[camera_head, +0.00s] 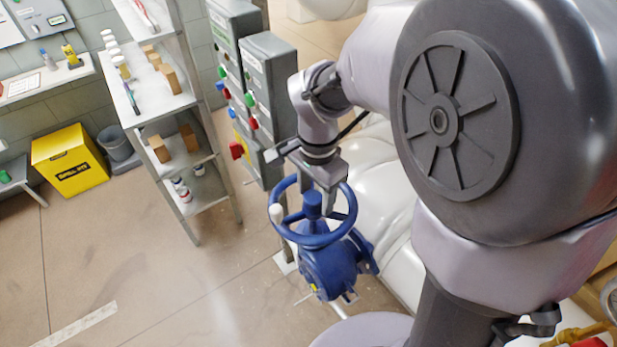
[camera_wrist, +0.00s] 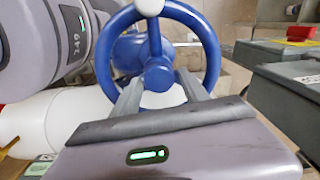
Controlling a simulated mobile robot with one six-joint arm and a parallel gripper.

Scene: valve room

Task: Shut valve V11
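A blue handwheel (camera_head: 321,240) with a white knob (camera_head: 276,213) on its rim sits on a blue valve body (camera_head: 332,271). No label reading V11 is legible. The wheel also shows in the wrist view (camera_wrist: 211,48), with its white knob (camera_wrist: 149,6) at the top edge and its hub (camera_wrist: 158,75) in the middle. My gripper (camera_head: 326,205) is at the wheel's far side. In the wrist view its two fingers (camera_wrist: 160,92) stand apart, reaching across the near rim towards the hub. My gripper's body hides part of the rim; I cannot tell whether the fingers touch it.
Grey control boxes (camera_head: 270,80) with coloured buttons stand just behind the wheel to the left. A shelf rack (camera_head: 195,190) stands further left, with a yellow bin (camera_head: 70,162) beyond. A large white pipe (camera_head: 385,195) runs right of the valve.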

